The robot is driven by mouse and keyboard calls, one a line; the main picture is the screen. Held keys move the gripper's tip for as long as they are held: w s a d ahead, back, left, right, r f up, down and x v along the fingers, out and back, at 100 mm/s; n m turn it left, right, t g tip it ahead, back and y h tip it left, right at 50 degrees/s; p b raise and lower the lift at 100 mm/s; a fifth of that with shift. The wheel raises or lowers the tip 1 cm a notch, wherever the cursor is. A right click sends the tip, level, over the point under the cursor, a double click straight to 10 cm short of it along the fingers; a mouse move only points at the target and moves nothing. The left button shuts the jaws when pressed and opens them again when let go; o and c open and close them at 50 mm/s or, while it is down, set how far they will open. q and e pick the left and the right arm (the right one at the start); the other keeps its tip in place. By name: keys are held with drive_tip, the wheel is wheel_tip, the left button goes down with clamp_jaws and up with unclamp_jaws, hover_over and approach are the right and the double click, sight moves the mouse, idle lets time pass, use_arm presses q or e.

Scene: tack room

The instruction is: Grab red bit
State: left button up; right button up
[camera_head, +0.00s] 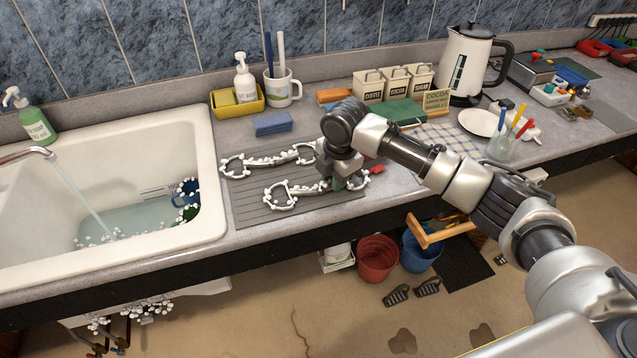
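Two foamy bits lie on the grey ribbed mat (240,205) beside the sink. The rear bit (268,160) runs along the mat's far side. The front bit (295,190) reaches from its left ring to under my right gripper (345,182). A small red piece (377,169) shows just right of the fingers; I cannot tell whether it belongs to the front bit. My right gripper points down at the front bit's right end. The wrist and foam hide its fingertips, so whether it is shut on anything is unclear. My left gripper is out of view.
The sink (205,170) with running water is at left. A blue sponge (273,123), yellow caddy (238,103) and mug (283,90) stand behind the mat. Canisters (395,83), a kettle (465,65) and a pen glass (503,147) are farther right. Buckets stand below the counter.

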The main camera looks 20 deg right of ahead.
drive_tip(key=shift+w+f, duration=0.1)
drive_tip(key=shift+f, duration=0.55)
clamp_jaws()
drive_tip(key=shift+r, duration=0.15)
